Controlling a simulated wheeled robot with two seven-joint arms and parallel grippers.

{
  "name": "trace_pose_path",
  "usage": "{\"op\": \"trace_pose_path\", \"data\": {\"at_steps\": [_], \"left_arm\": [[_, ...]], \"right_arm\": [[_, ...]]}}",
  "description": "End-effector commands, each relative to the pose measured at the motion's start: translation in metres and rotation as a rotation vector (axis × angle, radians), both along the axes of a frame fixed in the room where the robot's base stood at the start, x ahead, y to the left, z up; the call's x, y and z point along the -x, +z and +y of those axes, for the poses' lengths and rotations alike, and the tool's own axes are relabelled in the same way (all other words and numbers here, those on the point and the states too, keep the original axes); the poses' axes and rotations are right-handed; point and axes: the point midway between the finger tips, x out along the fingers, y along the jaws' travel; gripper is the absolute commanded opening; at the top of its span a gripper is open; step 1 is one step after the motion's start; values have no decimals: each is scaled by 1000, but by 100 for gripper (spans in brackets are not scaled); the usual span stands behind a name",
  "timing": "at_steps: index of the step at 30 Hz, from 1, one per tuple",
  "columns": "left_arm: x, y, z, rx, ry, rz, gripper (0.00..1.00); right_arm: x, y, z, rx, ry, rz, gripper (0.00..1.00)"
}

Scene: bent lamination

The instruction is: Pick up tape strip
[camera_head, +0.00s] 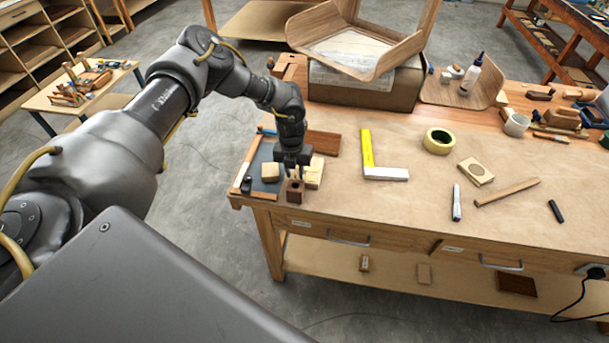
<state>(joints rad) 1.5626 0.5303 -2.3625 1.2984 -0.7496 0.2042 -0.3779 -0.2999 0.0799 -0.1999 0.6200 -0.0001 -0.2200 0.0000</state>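A yellow and green roll of tape (439,141) lies on the workbench right of centre. I cannot make out a separate tape strip. My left gripper (295,172) points down over the bench's left front corner, just above a small dark brown block (295,190) with a hole in its top. Its fingertips are small and dark here, so I cannot tell whether they are open or shut, or hold anything thin. My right gripper is out of view.
A dark tray (260,153) with a small wooden block (270,172) lies left of the gripper. A yellow and silver square (368,150) lies to its right. A bent wooden lamination (345,45) rests on a box (370,88) behind.

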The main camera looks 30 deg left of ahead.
Motion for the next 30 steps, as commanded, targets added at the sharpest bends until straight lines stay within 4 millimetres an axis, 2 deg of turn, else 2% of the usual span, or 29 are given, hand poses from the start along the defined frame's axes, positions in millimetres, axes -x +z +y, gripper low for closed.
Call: {"op": "trace_pose_path", "data": {"at_steps": [3,9,10,23,30], "left_arm": [[0,0,0,0,0,0,28],[0,0,0,0,0,0,2],[0,0,0,0,0,0,0],[0,1,0,0,0,0,0],[-1,14,-1,2,-1,-5,0]], "right_arm": [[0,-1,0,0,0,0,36],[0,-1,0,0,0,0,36],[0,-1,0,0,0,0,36],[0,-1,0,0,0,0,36],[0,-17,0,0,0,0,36]]}}
